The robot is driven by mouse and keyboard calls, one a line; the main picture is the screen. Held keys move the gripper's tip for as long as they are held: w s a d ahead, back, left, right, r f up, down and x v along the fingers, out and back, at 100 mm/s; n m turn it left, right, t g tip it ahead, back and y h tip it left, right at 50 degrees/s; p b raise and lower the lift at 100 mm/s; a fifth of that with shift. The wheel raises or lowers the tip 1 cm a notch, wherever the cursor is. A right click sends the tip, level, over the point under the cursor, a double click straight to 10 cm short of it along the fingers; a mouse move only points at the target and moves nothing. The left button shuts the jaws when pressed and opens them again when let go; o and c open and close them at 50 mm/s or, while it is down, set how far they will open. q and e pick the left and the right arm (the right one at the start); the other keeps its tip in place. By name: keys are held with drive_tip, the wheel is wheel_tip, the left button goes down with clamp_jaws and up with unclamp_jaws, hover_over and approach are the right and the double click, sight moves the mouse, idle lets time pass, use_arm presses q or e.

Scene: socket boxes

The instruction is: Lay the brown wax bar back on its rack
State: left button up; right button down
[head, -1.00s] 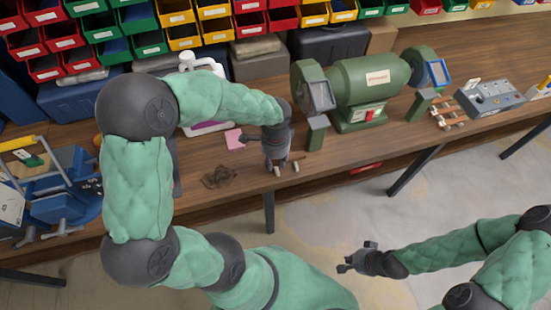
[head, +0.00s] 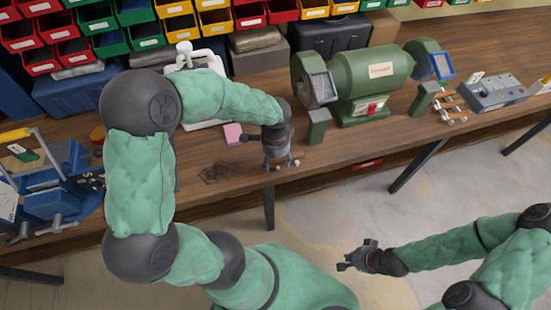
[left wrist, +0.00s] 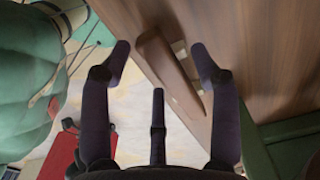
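The brown wax bar (left wrist: 168,72) shows in the left wrist view, close to the table's edge and slanting between the spread fingertips. Pale blocks (left wrist: 179,48), seemingly parts of its rack, show beside and behind it; I cannot tell whether the bar rests on them. In the head view, small pale rack ends (head: 296,163) stick out by my left gripper (head: 277,162), which hides the bar. The left gripper also shows in the left wrist view (left wrist: 160,60): its fingers are apart, with gaps to the bar. My right gripper (head: 350,262) hangs in front of the table, fingers apart and empty.
A green bench grinder (head: 375,75) stands close to the right of my left gripper. A pink block (head: 233,134) and a dark stain (head: 217,172) are to its left. A blue vise (head: 55,180) stands far left; a grey control box (head: 492,92) is far right.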

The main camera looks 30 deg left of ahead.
use_arm(q)
wheel_tip(320, 180, up, 12)
idle(0.7)
idle(0.4)
